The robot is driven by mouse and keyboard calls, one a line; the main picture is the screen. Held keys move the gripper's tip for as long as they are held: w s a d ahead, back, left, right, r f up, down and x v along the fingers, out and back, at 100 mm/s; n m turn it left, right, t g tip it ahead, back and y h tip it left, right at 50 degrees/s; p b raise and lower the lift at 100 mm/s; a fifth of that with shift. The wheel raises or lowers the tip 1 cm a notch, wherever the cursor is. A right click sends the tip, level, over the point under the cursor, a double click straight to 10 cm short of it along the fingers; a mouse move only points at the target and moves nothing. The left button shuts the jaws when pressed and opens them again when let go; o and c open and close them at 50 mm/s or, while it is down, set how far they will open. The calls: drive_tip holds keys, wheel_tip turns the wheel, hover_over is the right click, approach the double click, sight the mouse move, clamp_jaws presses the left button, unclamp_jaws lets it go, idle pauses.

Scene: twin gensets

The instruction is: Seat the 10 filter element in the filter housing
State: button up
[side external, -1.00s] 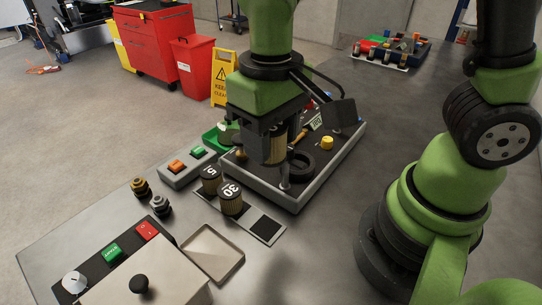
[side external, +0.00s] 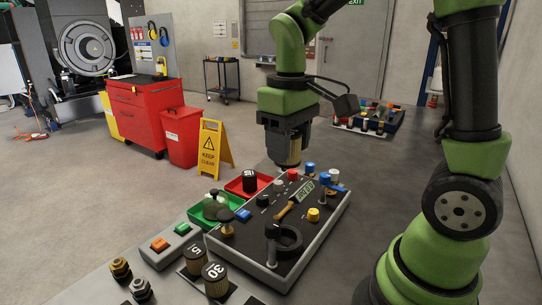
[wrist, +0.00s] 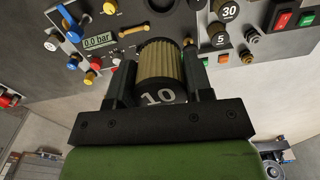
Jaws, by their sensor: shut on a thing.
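My gripper (side external: 285,140) is shut on the 10 filter element (side external: 287,154), a tan pleated cylinder with a dark end cap. In the wrist view the element (wrist: 160,62) sits between the two black fingers, with its white "10" facing the camera. In the side view it hangs above the far part of the control panel (side external: 240,255), clear of it. A dark round ring (side external: 285,241) on the panel's near right looks like the filter housing; I cannot tell its inside. The 30 element (side external: 215,279) and 5 element (side external: 195,258) stand left of the panel.
Bench right of the panel is clear.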

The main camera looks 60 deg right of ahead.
wheel_tip(320, 180, down, 16)
drive_tip(key=shift+a+r, duration=0.15)
drive_tip(key=shift+r, duration=0.05)
idle(0.6)
drive_tip(key=shift+f, duration=0.75)
idle(1.8)
drive_tip(key=o, duration=1)
drive_tip(key=shift+c, duration=0.2)
drive_tip(key=c, duration=0.3)
drive_tip(key=shift+o, duration=0.5)
